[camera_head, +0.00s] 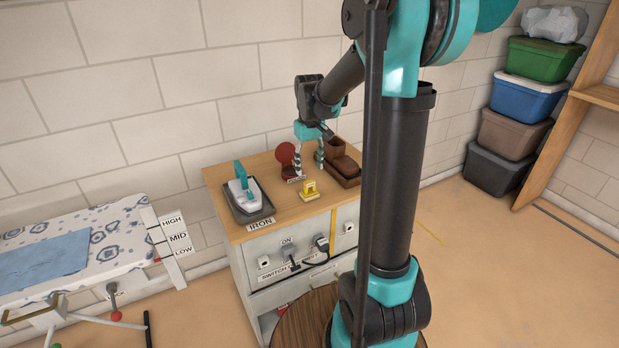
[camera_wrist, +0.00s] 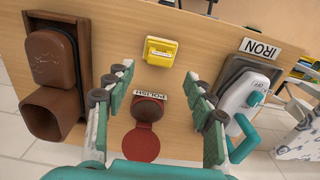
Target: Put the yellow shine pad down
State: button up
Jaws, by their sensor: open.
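The yellow shine pad (camera_head: 309,188) rests on the wooden cabinet top (camera_head: 265,172), near the front edge. In the wrist view the pad (camera_wrist: 160,51) lies beyond my fingertips, roughly centred between them and apart from both. My gripper (camera_head: 308,164) is open with nothing held, above the cabinet top. In the wrist view its fingers (camera_wrist: 157,76) spread on either side of the dark red polish tin (camera_wrist: 149,108). The tin's round red lid (camera_wrist: 141,145) stands out toward my palm.
An iron (camera_head: 243,190) sits in a grey tray (camera_head: 264,206) to the left. Switches and a plug (camera_head: 322,243) are on the cabinet front. An ironing board (camera_head: 110,240) stands left; stacked bins (camera_head: 513,133) stand far right.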

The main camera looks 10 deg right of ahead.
aim_at(310, 181)
notch_tip(310, 181, up, 4)
jog(key=s+d+f+m+t, duration=0.1)
jog(key=s+d+f+t, duration=0.1)
jog(key=s+f, duration=0.4)
jog(key=s+d+f+m+t, duration=0.2)
jog(key=s+f, duration=0.4)
jog(key=s, duration=1)
jog(key=shift+f+m, duration=0.3)
jog(key=shift+c, duration=0.5)
